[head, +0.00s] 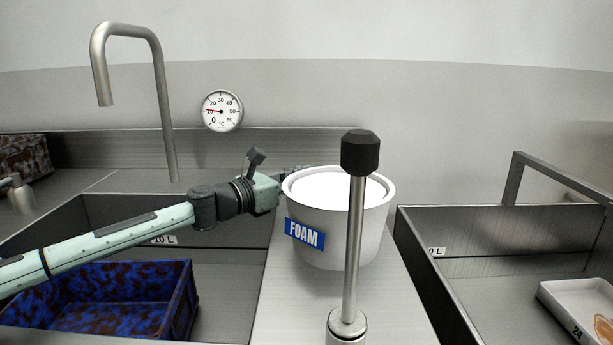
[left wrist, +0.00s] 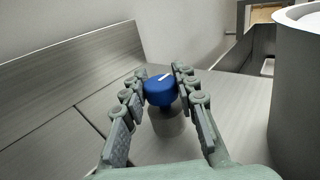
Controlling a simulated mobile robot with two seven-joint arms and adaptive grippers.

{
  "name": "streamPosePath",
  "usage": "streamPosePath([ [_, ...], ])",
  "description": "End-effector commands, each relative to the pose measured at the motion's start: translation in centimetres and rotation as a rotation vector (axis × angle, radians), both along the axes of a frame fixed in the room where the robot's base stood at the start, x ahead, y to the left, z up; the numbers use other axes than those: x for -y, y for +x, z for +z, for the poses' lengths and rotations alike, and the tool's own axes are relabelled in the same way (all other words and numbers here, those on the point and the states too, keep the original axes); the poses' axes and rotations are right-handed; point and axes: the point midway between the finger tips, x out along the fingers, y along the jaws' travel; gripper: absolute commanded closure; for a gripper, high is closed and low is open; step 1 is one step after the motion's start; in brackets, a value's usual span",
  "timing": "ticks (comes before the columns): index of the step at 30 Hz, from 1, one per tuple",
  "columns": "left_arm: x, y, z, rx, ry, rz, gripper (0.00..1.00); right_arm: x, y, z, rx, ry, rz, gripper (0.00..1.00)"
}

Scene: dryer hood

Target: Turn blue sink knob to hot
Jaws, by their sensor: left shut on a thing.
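The blue sink knob (left wrist: 160,91) shows in the left wrist view, with a white mark on its top and a grey metal base below it. My left gripper (left wrist: 161,84) has its two fingers on either side of the knob and is shut on it. In the head view my left arm reaches in from the left, and my left gripper (head: 290,172) is mostly hidden behind the white FOAM bucket (head: 340,225). The knob is hidden there too. My right gripper is in neither view.
The bucket stands on the counter between two sinks, close to my left gripper. A steel post with a black top (head: 360,153) rises in front of it. A faucet (head: 165,110) and a round gauge (head: 222,111) are behind. A blue crate (head: 120,300) sits in the left sink.

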Motion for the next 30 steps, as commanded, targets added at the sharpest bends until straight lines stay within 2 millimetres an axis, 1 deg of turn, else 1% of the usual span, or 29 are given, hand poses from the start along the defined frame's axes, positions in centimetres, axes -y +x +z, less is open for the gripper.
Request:
streamPosePath([
  [12, 0.09, -0.04, 0.12, 0.002, -0.002, 0.241, 1.0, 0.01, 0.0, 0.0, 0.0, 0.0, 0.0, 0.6],
  [23, -0.01, -0.03, 0.06, 0.001, -0.001, 0.262, 1.0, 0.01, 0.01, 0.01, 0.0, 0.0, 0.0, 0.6],
  [24, -0.01, -0.03, 0.05, 0.001, -0.001, 0.262, 0.68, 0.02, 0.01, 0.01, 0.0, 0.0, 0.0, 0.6],
  [28, -0.03, -0.03, 0.04, 0.001, -0.001, 0.261, 0.52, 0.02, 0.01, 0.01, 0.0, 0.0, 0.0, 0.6],
  [29, -0.03, -0.03, 0.04, 0.001, -0.001, 0.261, 0.49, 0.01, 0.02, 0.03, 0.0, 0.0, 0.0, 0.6],
  [30, -0.03, -0.03, 0.04, 0.001, -0.001, 0.261, 0.49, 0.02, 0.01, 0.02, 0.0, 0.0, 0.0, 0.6],
])
